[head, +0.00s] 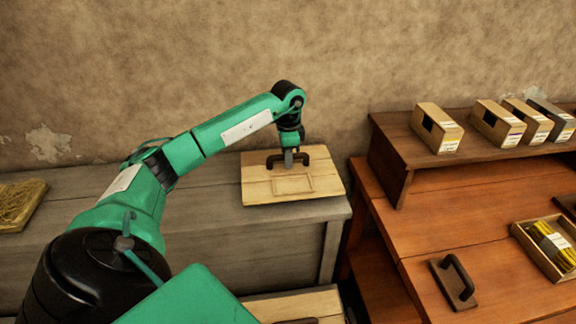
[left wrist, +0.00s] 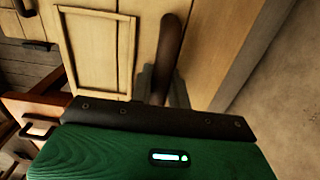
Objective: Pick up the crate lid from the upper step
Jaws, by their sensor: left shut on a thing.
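The crate lid (head: 262,190) is a pale wooden board with a raised rectangular frame and a dark arched handle (head: 304,157). It is on the grey upper step (head: 205,199) near its right end; I cannot tell whether it still touches the step. My left gripper (head: 289,162) comes down from above and is shut on the lid's handle. In the left wrist view the lid (left wrist: 98,50) fills much of the picture, with the handle (left wrist: 170,50) between my fingers. My right gripper is not in view.
A second pale board (head: 295,305) lies lower at the front. A brown wooden desk (head: 480,270) stands to the right, with boxes (head: 438,128) on its shelf, a tray (head: 526,238) and a dark handled block (head: 454,281). Straw-like material (head: 18,203) lies at far left. The wall is close behind.

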